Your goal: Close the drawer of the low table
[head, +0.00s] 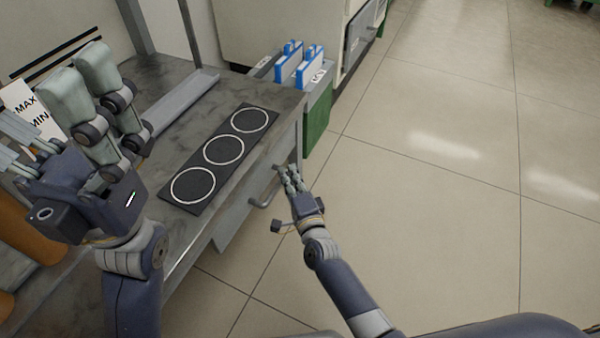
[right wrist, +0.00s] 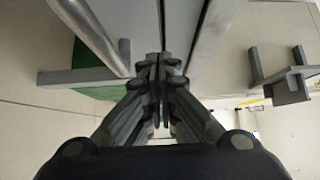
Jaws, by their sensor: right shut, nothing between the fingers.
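The low table (head: 190,95) has a worn grey top, and its side faces the open floor. The drawer (head: 236,216) is a grey front below the top's edge, with a bar handle (head: 264,199). I cannot tell how far it stands out. My right gripper (head: 288,178) is shut and empty, fingertips close to the drawer front beside the handle's far end; contact is unclear. Its shut fingers also show in the right wrist view (right wrist: 158,72), near a grey panel edge. My left gripper (head: 55,105) is open above the table's left part, fingers spread, hiding some of it.
A dark plate with three white rings (head: 222,150) lies on the tabletop beside a grey channel (head: 178,102). A green bin (head: 317,120) and blue-and-white holders (head: 300,65) stand beyond the table's far end. The tiled floor (head: 440,200) at right is clear.

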